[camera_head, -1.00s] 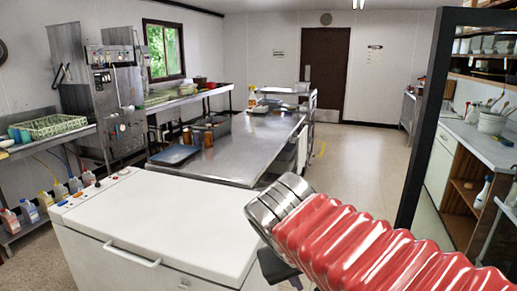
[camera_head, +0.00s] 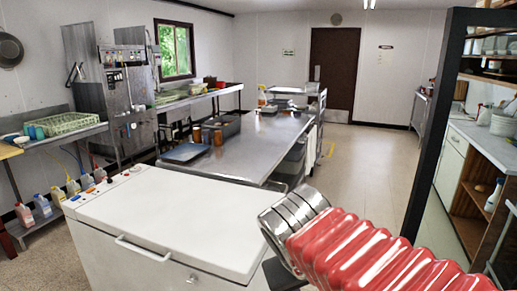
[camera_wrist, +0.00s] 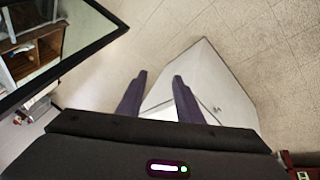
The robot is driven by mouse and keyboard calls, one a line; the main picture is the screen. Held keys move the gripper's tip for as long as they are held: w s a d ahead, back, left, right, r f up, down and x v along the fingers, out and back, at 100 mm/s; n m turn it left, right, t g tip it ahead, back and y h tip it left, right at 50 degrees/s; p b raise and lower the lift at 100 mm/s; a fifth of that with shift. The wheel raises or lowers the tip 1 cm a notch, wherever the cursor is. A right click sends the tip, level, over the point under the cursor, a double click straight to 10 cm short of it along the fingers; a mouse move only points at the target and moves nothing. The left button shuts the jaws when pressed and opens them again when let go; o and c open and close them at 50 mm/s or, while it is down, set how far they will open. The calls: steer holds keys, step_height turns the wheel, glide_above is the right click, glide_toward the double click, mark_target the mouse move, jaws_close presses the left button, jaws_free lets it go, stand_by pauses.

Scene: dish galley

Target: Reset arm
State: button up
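My arm, with a red ribbed sleeve and silver rings, reaches in from the lower right of the head view. It ends beside the right side of a white chest unit (camera_head: 165,220). My gripper (camera_wrist: 159,76) shows in the wrist view as two dark fingers set apart, with nothing held between them. It points down toward the pale floor. A white box-like body (camera_wrist: 218,85), apparently the same chest unit, lies beyond the right finger. In the head view the fingers are mostly hidden behind the arm and the picture edge.
A dark upright post (camera_head: 432,130) stands at right, before a counter with shelves. Bottles (camera_head: 57,194) stand low at left. Floor is clear toward the brown door (camera_head: 334,75).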

steer(key=s+d+f+m+y, duration=0.2)
steer(key=s+d+f+m, duration=0.1)
steer(key=s+d, duration=0.3)
steer(key=shift+s+f+t+y, duration=0.35)
steer(key=shift+s+f, duration=0.35)
steer(key=shift+s, duration=0.5)
steer(key=shift+a, duration=0.15)
